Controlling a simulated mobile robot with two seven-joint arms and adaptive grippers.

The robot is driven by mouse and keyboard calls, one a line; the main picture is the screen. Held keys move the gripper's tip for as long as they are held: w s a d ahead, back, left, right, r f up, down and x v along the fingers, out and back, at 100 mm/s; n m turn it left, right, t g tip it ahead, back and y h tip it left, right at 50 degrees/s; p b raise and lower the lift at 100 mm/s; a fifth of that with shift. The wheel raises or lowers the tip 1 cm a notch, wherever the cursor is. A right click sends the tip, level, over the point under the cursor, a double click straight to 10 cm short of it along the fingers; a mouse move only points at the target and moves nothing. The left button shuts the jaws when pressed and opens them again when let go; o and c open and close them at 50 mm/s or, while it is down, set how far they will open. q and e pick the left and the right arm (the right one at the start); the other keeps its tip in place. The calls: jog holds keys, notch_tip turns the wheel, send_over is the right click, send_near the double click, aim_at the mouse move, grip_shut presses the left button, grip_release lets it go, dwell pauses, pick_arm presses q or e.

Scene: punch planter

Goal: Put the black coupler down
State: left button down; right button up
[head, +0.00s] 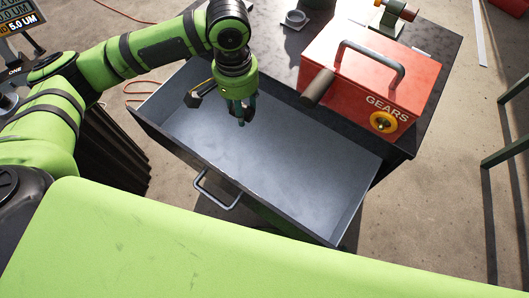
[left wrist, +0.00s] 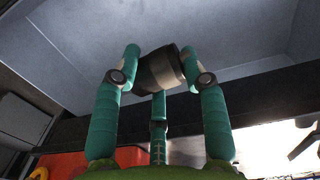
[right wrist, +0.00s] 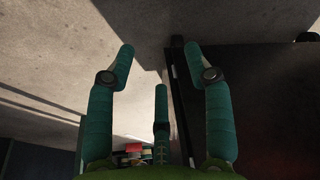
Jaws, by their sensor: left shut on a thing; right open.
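The black coupler (left wrist: 161,69) is a short dark cylinder with a grey band in the left wrist view. My left gripper (left wrist: 160,85) is shut on it, with its teal fingers around its sides. In the head view my left gripper (head: 241,118) points down over the open grey drawer (head: 290,165), and its fingers hide most or all of the coupler. The drawer's inside lies beyond the coupler in the left wrist view. I cannot tell the gap to the drawer floor. My right gripper (right wrist: 160,75) is open and empty over the floor beside a dark edge.
A dark object with a yellow edge (head: 197,96) is at the drawer's left end. A red GEARS box (head: 375,75) with a handle stands on the dark cabinet top (head: 270,35). A small grey part (head: 295,19) lies behind. The drawer's middle and right are clear.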

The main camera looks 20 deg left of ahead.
pick_arm(q)
jog(key=m+b, duration=0.1)
jog(key=b, duration=0.6)
send_over(252, 155)
notch_tip(252, 155, down, 12)
notch_tip(252, 155, down, 5)
jog(key=shift+f+b, duration=0.2)
jog(key=shift+b, duration=0.5)
notch_tip(252, 155, down, 4)
jog(key=shift+r+b, duration=0.1)
jog(key=shift+b, duration=0.45)
jog(key=shift+f, duration=0.35)
pick_arm(e)
jog(key=shift+g, duration=0.3)
jog(key=w+f, duration=0.1)
jog(key=f, duration=0.1)
jog(key=w+a+f, duration=0.1)
jog(key=w+f, duration=0.1)
jog(key=shift+w+a+f, duration=0.15)
jog(key=shift+w+f, duration=0.1)
jog(key=shift+w, duration=0.05)
pick_arm(q)
jog(key=c, duration=0.7)
grip_release()
jog(key=shift+f, duration=0.15)
pick_arm(e)
jog(key=shift+f, duration=0.1)
